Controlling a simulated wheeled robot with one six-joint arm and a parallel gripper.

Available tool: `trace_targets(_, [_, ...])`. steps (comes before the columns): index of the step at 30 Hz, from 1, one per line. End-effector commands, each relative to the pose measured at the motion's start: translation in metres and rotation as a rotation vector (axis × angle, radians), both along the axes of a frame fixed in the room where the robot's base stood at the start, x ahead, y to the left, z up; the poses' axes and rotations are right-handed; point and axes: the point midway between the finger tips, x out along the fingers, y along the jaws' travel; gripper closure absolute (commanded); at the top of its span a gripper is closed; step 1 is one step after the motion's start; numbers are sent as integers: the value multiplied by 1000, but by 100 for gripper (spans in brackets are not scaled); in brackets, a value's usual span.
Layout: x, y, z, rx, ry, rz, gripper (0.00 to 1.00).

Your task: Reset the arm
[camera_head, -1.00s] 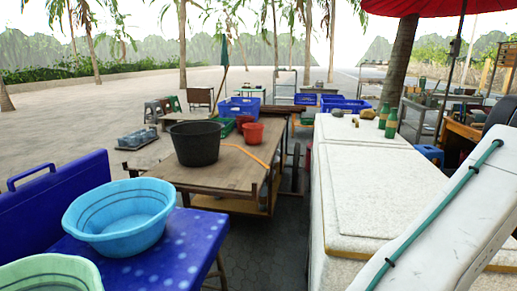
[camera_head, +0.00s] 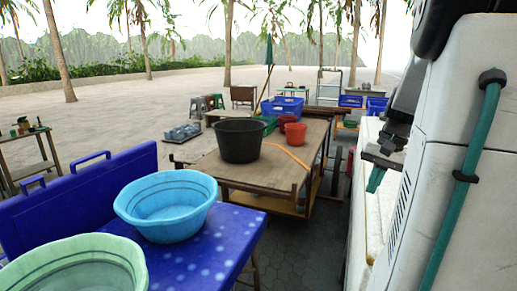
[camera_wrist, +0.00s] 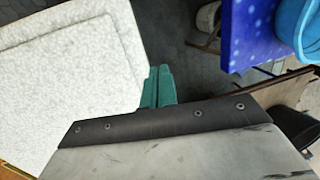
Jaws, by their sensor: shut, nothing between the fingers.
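My arm stands along the right side of the head view, with a white link and a teal cable. My gripper (camera_head: 375,180) hangs beside it, over the edge of the white-topped counter (camera_head: 378,210). In the wrist view, the teal fingers of my gripper (camera_wrist: 158,86) lie together with nothing between them. Below them are the white counter top (camera_wrist: 70,75) on the left and dark paving. The arm hides most of the counter in the head view.
A blue table (camera_head: 200,258) holds a light-blue basin (camera_head: 165,205) and a green basin (camera_head: 75,268). A wooden table (camera_head: 265,175) bears a black tub (camera_head: 240,142) and red buckets. Dark paving (camera_head: 300,245) between tables and counter is open.

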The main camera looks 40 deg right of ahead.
Motion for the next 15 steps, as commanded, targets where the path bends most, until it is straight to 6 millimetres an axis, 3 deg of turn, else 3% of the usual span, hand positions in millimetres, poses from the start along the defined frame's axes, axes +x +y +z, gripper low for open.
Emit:
trace_targets(1, [8,37,3,-13,19,64,100])
trace_targets(6, [8,137,2,-65,78,251,100])
trace_targets(9, [-2,186,-2,-105,94,371,100])
trace_targets(15, [-31,263,-10,-194,74,639,100])
